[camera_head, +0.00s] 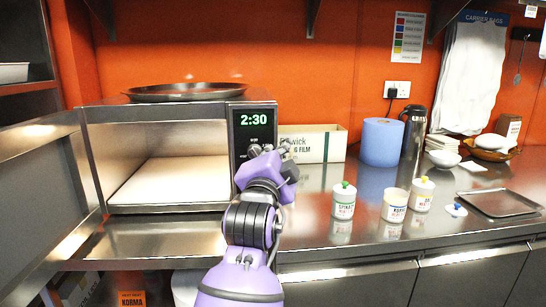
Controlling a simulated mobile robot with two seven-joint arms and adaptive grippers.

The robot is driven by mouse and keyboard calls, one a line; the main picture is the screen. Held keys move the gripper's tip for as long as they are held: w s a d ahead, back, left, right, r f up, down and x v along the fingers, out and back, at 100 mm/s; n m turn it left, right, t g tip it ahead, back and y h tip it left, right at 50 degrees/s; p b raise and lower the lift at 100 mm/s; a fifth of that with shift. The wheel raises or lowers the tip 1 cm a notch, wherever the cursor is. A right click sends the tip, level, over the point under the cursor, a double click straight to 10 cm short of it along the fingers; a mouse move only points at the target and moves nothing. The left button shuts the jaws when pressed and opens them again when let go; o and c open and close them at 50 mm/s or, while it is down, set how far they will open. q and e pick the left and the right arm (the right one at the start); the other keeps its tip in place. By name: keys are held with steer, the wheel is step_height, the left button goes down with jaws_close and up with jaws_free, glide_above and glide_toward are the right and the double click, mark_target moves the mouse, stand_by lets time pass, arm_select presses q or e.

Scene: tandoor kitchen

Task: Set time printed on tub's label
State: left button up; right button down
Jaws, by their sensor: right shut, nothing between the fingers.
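A steel microwave (165,112) stands on the counter with its door (80,165) swung open to the left. Its cavity looks empty over a pale floor. Its display (254,120) reads 2:30 in green. My right gripper (275,150) is shut and empty in front of the control panel, just below the display, and hides the controls there. I cannot tell whether it touches them. Three white tubs stand to the right: spinach (343,205) with a green-knobbed lid, korma (395,209) without a lid, and another (421,198) with a yellow-knobbed lid. The small label print is unreadable. My left gripper is out of view.
A blue-knobbed lid (455,210) and a dark tray (500,204) lie at the right. A film box (315,144), blue roll (382,142) and black flask (413,134) stand behind. A dark pan (185,92) sits on the microwave. Counter between gripper and spinach tub is clear.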

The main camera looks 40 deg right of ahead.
mark_target(259, 149)
steer(key=w, duration=0.1)
steer(key=w+f, duration=0.1)
steer(key=w, duration=0.3)
steer(key=shift+d+f, duration=0.15)
steer(key=shift+d, duration=0.15)
steer(key=shift+w+a+f+n+t, duration=0.1)
steer(key=shift+w+a+n+t, duration=0.2)
steer(key=shift+n, duration=0.5)
steer(key=shift+w+a+r+n+t+p, duration=0.15)
steer(key=shift+n+t+p, duration=0.1)
steer(key=shift+n, duration=0.5)
steer(key=shift+s+a+r+n+t+p, duration=0.1)
steer(key=shift+a+n+t+p, duration=0.15)
steer(key=shift+n, duration=0.55)
steer(key=shift+w+a+r+n+t+p, duration=0.15)
steer(key=shift+n+t, duration=0.15)
steer(key=shift+n, duration=0.45)
steer(key=shift+f+n+y, duration=0.15)
steer(key=shift+n+y, duration=0.15)
steer(key=shift+n, duration=0.1)
